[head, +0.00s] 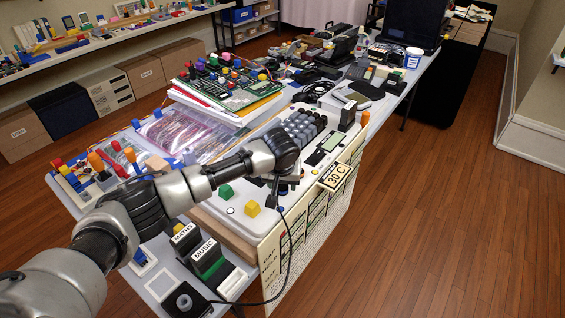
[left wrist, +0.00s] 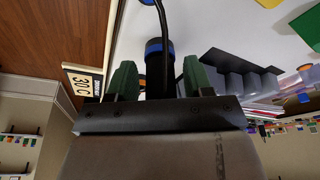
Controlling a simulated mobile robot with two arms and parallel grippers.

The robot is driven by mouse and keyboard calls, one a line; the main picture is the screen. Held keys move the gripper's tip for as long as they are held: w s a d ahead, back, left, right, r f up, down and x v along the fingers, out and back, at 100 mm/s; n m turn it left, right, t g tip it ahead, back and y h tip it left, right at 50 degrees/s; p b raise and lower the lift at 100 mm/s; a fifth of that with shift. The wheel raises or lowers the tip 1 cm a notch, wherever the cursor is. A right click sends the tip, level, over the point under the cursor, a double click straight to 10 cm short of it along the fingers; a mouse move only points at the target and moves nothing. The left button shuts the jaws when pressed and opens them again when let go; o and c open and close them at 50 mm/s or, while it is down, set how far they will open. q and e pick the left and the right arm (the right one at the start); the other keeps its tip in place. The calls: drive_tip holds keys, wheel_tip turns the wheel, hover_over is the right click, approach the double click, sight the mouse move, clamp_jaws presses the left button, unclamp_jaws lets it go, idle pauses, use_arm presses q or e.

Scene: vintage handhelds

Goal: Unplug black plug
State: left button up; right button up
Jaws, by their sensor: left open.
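The black plug (left wrist: 155,68), with a blue ring, shows in the left wrist view between the two green fingers of my left gripper (left wrist: 158,80). Gaps show on both sides of it, so the fingers stand astride it and look apart from it. A black cable (left wrist: 163,20) runs from it. In the head view my left gripper (head: 284,181) is over the front part of a white device (head: 238,212), and hides most of the plug. The cable (head: 291,245) hangs over the device's front edge and loops down to the left. My right gripper is out of view.
MATHS and MUSIC cartridges (head: 206,257) stand in front. Stacked boards and trays crowd the table behind; open floor lies right.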

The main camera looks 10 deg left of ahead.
use_arm(q)
clamp_jaws()
drive_tip(key=shift+r+p, duration=0.9)
drive_tip(key=shift+p, duration=0.25)
idle(0.7)
drive_tip(key=shift+r+p, duration=2.25)
drive_tip(key=shift+p, duration=0.4)
